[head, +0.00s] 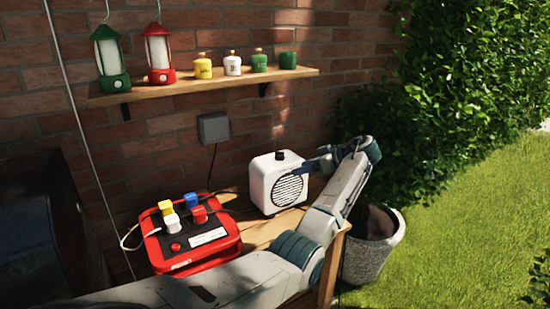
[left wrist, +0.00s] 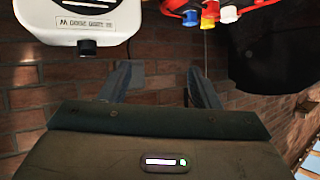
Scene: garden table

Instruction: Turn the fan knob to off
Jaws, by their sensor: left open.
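The fan (head: 262,186) is a white box with a round dark grille, standing upright on the wooden table. Its black knob (head: 280,155) sits on top. My left gripper (head: 309,165) is beside the fan's upper right edge, pointing left. In the left wrist view the picture is upside down; the fan (left wrist: 35,22) is at the upper left with its knob (left wrist: 87,47). There my left gripper (left wrist: 160,75) is open and empty, with brick wall showing between its fingers. The knob is outside the jaws, left of the left finger. I cannot read the knob's setting.
A red power box (head: 231,240) with coloured plugs stands left of the fan on the table (head: 262,232). A shelf (head: 210,88) with two lanterns and several small canisters hangs above. A grey planter (head: 385,250) stands at the right. A cable hangs from a wall box (head: 214,127).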

